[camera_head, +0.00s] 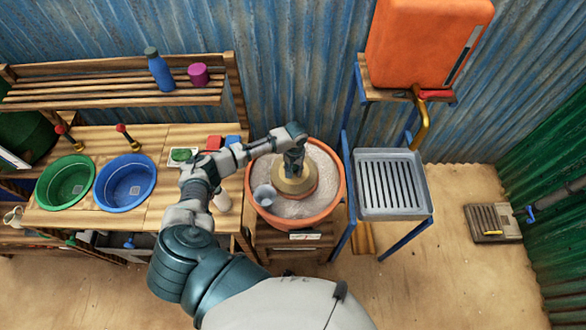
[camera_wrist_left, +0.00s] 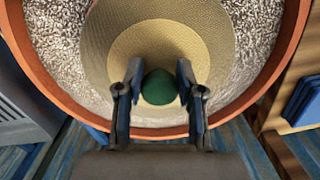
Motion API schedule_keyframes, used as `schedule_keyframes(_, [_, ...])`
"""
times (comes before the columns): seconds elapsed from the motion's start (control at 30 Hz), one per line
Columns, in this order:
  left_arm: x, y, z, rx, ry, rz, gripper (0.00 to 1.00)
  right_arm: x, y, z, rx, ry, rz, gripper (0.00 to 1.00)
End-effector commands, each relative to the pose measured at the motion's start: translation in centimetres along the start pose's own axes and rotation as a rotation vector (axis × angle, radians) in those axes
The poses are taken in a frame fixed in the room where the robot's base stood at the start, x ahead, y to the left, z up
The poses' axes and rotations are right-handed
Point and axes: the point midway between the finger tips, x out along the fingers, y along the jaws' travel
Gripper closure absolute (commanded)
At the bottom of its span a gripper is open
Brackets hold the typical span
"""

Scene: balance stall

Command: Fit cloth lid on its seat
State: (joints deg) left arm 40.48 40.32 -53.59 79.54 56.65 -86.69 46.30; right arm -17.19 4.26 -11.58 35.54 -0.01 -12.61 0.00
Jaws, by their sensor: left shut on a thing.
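The cloth lid (camera_head: 290,189) is a round tan woven disc in the middle of the large clay pot (camera_head: 342,190). In the left wrist view the lid (camera_wrist_left: 103,50) fills the middle, with a green knob (camera_wrist_left: 160,88) between the fingers. My left gripper (camera_head: 293,165) is shut on the knob from above; it also shows in the left wrist view (camera_wrist_left: 159,70). A reddish inner rim (camera_head: 315,190) shows past the lid's right side in the head view. The lid hides the rest; I cannot tell whether it touches the rim. My right gripper is not in view.
Grainy grey fill (camera_head: 325,165) surrounds the lid inside the pot, with a grey cup (camera_head: 264,195) at its left. A slatted metal tray stand (camera_head: 391,184) stands right; blue (camera_head: 125,182) and green (camera_head: 65,182) basins sit on the left bench. An orange tank (camera_head: 425,45) stands behind.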

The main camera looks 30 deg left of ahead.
Motion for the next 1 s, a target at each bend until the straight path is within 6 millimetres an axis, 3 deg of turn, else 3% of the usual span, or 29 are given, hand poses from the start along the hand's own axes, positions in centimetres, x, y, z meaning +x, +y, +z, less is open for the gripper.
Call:
schedule_keyframes(0.3, [0.03, -0.12, -0.05, -0.001, 0.0, 0.001, 1.0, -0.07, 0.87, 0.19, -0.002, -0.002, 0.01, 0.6])
schedule_keyframes(1.0, [0.49, 0.29, 0.01, -0.001, 0.0, 0.001, 1.0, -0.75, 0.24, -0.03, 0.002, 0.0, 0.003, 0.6])
